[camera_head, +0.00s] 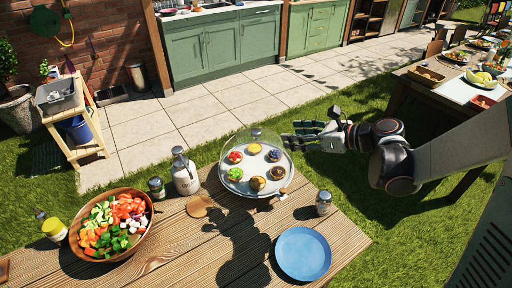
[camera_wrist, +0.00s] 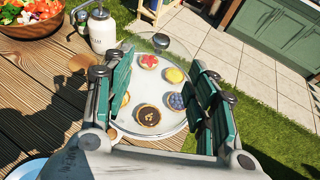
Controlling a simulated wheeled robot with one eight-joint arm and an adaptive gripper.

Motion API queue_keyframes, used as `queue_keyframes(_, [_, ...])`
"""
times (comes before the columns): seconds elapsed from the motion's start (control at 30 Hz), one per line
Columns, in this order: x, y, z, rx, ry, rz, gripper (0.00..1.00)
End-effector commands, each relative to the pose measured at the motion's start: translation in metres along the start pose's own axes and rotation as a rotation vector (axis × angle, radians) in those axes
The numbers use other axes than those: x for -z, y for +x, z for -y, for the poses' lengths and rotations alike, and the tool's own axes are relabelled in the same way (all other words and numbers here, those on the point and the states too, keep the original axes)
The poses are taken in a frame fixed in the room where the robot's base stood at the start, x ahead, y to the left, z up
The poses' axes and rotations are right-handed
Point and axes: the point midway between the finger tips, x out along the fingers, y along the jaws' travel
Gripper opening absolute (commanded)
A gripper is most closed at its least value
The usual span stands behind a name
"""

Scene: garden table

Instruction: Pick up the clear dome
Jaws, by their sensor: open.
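The clear dome (camera_head: 256,146) stands on a round pale tray (camera_head: 232,187) at the far edge of the wooden table, over several small tarts and cupcakes. In the wrist view the dome's dark knob (camera_wrist: 161,41) shows at the top, with the tarts seen through the dome. My gripper (camera_head: 287,140) is just right of the dome in the head view. In the wrist view my gripper (camera_wrist: 160,95) is open, its green-padded fingers on the left and right with the dome and tray between and beyond them. I cannot tell whether a finger touches the dome.
A salad bowl (camera_head: 146,226), a white bottle (camera_head: 185,174), a small dark jar (camera_head: 157,187), a shaker (camera_head: 323,203) and a blue plate (camera_head: 302,254) stand on the wooden table (camera_head: 190,262). A round wooden piece (camera_head: 199,206) lies left of the tray. Grass is beyond the table's edge.

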Motion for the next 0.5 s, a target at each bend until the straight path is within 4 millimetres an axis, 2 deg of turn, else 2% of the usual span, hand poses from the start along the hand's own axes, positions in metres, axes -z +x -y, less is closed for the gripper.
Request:
queue_keyframes(0.3, [0.002,0.058,-0.001,-0.003,-0.001,0.0,0.52])
queue_keyframes(0.5, [0.001,0.08,-0.001,-0.002,-0.001,-0.001,0.52])
